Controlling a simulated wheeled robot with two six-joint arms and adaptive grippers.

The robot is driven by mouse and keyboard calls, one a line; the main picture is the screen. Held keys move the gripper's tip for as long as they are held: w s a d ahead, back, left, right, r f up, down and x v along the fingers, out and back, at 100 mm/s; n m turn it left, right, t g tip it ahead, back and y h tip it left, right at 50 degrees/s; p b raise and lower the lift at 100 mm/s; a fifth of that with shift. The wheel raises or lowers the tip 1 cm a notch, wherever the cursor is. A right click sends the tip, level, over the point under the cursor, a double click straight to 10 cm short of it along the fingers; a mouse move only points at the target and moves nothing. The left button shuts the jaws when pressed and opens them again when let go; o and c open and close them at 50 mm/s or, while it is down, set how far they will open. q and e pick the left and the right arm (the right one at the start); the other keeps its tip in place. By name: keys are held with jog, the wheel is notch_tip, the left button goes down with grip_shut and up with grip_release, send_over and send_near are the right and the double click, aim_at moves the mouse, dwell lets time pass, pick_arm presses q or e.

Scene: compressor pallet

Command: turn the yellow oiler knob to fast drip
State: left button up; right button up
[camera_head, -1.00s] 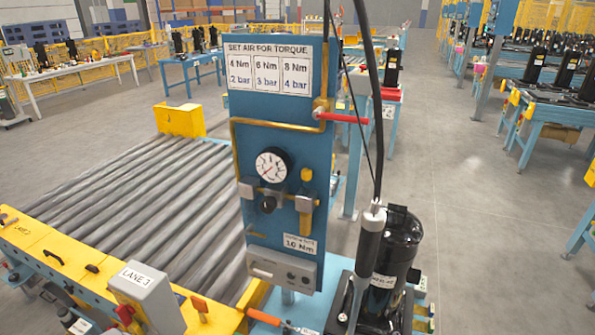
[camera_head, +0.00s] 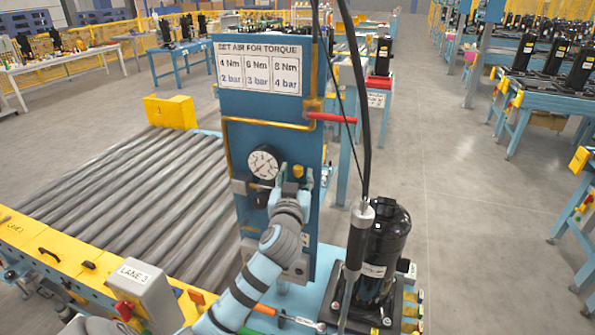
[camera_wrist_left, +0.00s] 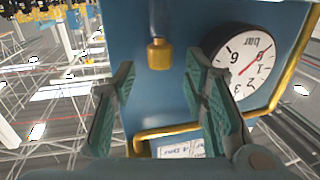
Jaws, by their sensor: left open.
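The yellow oiler knob (camera_head: 298,171) is on the blue panel (camera_head: 270,110), just right of the pressure gauge (camera_head: 263,163). In the left wrist view the knob (camera_wrist_left: 159,54) shows between the two fingers, with clear space on both sides. My left gripper (camera_head: 295,180) is in front of the panel at the knob, open and holding nothing. Its green-padded fingers also show in the wrist view (camera_wrist_left: 160,85). The gauge (camera_wrist_left: 243,60) is beside the right-hand finger there. My left wrist hides the oiler body below the knob. My right gripper is not in view.
A red-handled valve (camera_head: 330,117) sticks out right of the panel, with brass piping around the panel face. A black compressor (camera_head: 385,245) and a tool hanging on a cable (camera_head: 358,235) stand at the right. A roller conveyor (camera_head: 120,200) lies at the left.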

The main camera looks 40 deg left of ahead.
pick_arm(q)
jog(key=shift+x, duration=0.85)
